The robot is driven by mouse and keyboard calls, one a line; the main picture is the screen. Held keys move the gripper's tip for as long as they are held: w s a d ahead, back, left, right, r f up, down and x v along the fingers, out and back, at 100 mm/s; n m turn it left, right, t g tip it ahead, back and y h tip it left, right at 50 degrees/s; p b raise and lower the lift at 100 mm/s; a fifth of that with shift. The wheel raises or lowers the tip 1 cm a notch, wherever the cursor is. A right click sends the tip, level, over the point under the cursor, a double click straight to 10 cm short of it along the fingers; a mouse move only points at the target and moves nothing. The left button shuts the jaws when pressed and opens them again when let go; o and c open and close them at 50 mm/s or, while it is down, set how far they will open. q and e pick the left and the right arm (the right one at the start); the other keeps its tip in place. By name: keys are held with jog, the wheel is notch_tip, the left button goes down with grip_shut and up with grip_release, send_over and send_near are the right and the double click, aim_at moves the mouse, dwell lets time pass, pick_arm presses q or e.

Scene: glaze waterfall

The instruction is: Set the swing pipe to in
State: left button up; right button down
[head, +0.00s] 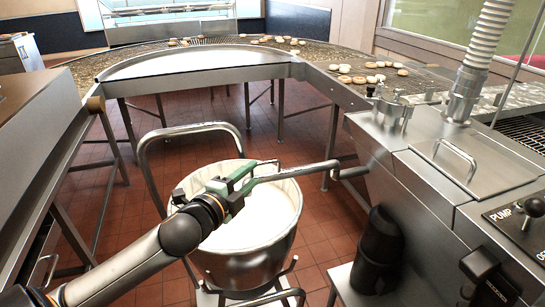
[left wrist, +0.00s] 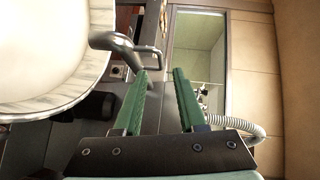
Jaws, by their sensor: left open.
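The swing pipe (head: 300,171) is a grey metal tube. It reaches left from the machine at the right, over the rim of a steel bucket (head: 248,267) with a white inside. A thin bent rod (head: 268,163) shows near its free end. My left gripper (head: 256,172), with green fingers, is over the bucket beside that end. In the left wrist view the fingers are apart with nothing visible gripped. There the pipe (left wrist: 118,46) curves beyond the left fingertip, and a bent metal handle (left wrist: 149,50) shows past the gap. Contact cannot be told. My right gripper is out of view.
The steel machine (head: 420,190) carries a pump lever (head: 533,207) and a lid handle (head: 455,155). A curved conveyor (head: 325,62) holds several round pastries. A bent tubular handle (head: 150,165) rises behind the bucket. Red tiled floor (head: 190,155) lies open behind it.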

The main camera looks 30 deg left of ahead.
aim_at(294, 173)
pick_arm(q)
jog(key=w+f, duration=0.1)
jog(key=w, duration=0.9)
jog(key=shift+w+a+f+p, duration=0.25)
jog(key=shift+a+p, duration=0.1)
jog(key=shift+p, duration=0.05)
grip_shut()
dwell(0.9)
